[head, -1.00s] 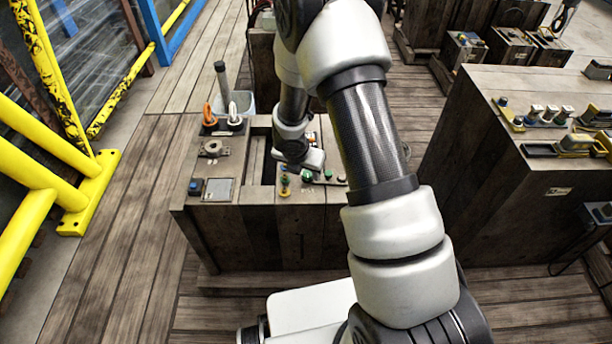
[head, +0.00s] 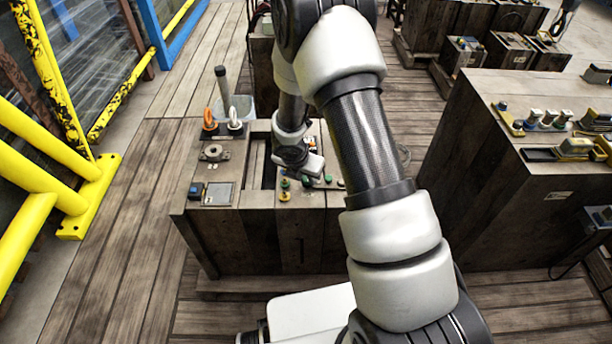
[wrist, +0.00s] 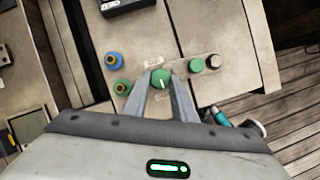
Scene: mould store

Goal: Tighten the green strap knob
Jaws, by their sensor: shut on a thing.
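The green knob (wrist: 161,79) with a pale pointer mark sits on a light plate on top of the wooden bench, in the upper middle of the wrist view. The two fingers of my gripper (wrist: 163,90) are shut on this knob, one on each side. In the head view my gripper (head: 300,166) is low over the bench top, and its fingers are hidden there by the wrist.
A second green knob (wrist: 197,65) and a grey knob (wrist: 214,61) stand close to the right. A black box (wrist: 124,5) lies beyond. The wooden bench (head: 240,240) has a long slot.

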